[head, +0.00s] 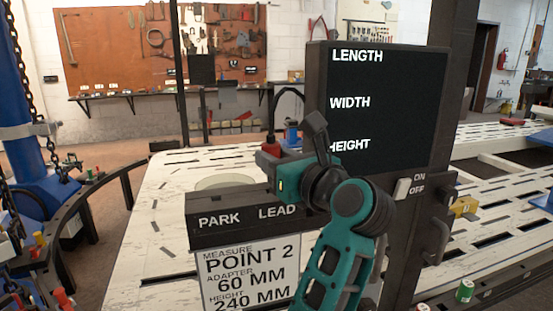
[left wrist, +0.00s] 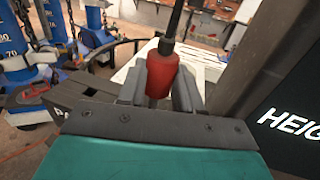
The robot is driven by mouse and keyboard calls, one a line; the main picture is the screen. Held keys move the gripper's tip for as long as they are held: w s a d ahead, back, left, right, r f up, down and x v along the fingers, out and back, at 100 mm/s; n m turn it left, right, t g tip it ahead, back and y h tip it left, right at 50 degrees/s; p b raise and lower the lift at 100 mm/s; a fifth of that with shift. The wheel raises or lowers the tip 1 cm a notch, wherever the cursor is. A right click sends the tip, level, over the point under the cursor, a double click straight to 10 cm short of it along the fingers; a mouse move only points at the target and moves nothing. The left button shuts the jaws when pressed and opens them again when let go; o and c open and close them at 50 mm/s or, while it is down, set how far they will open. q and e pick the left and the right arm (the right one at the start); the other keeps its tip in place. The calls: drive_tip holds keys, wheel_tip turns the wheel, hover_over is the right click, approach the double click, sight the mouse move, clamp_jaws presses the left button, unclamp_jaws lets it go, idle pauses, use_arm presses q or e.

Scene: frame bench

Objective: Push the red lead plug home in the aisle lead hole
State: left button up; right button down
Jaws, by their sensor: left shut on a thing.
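The red lead plug (left wrist: 162,76) stands between the two fingers of my left gripper (left wrist: 158,92) in the left wrist view, with a black cable rising from its top. In the head view a red part of the plug (head: 270,149) shows by my left gripper (head: 272,160), above the dark block (head: 233,221) marked PARK and LEAD. My left gripper is shut on the plug. The plug's lower end and the lead hole are hidden, so I cannot tell how deep the plug sits. My right gripper is not in view.
A black display (head: 400,115) reading LENGTH, WIDTH and HEIGHT stands close right of the gripper, with an ON/OFF switch (head: 402,188) below it. A printed card (head: 250,275) hangs under the block. The slotted white bench (head: 160,195) extends behind and left.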

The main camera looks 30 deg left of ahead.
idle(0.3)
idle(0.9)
use_arm(q)
drive_tip(key=shift+b, duration=0.4)
drive_tip(key=shift+f+b, duration=1.9)
drive_tip(key=shift+f, duration=0.2)
drive_tip(key=o, duration=1.1)
drive_tip(key=shift+o, duration=0.2)
